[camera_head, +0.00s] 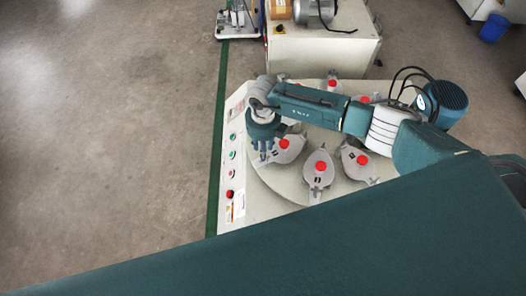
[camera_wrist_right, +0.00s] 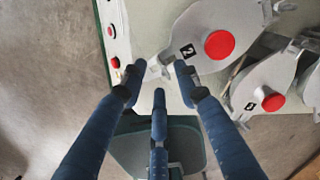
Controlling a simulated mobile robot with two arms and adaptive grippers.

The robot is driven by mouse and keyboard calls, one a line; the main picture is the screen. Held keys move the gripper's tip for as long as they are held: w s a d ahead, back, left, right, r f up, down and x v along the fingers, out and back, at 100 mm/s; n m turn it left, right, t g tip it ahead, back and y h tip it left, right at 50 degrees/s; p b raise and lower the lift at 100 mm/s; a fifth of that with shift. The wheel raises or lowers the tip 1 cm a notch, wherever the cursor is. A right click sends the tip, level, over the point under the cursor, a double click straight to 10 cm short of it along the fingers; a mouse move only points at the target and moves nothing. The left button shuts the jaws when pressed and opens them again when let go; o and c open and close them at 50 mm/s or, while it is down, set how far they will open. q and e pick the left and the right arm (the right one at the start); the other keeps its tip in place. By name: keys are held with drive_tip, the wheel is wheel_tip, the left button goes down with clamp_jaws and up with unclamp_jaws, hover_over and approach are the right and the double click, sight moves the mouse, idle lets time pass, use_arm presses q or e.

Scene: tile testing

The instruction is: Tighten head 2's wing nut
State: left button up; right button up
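Head 2 (camera_wrist_right: 190,30) is a grey metal clamp-like head with a "2" label and a red round cap (camera_wrist_right: 219,44). In the head view I take it to be the head (camera_head: 290,152) just right of my right gripper (camera_head: 264,156). A small pale metal piece (camera_wrist_right: 160,68), probably the wing nut, sticks out at its near-left end. In the wrist view, the three blue fingers of my right gripper (camera_wrist_right: 158,84) are spread around that piece, with gaps visible. I cannot tell whether any finger touches it. My left gripper is not in view.
Several similar heads with red caps, such as the front one (camera_head: 318,176), ring the pale round table (camera_head: 272,187). A panel (camera_head: 232,165) with buttons runs along the left edge. A cabinet (camera_head: 330,55) stands behind. Open floor (camera_head: 110,130) lies left.

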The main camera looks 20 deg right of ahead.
wheel_tip(320, 180, up, 9)
drive_tip(key=shift+f, duration=0.15)
idle(0.6)
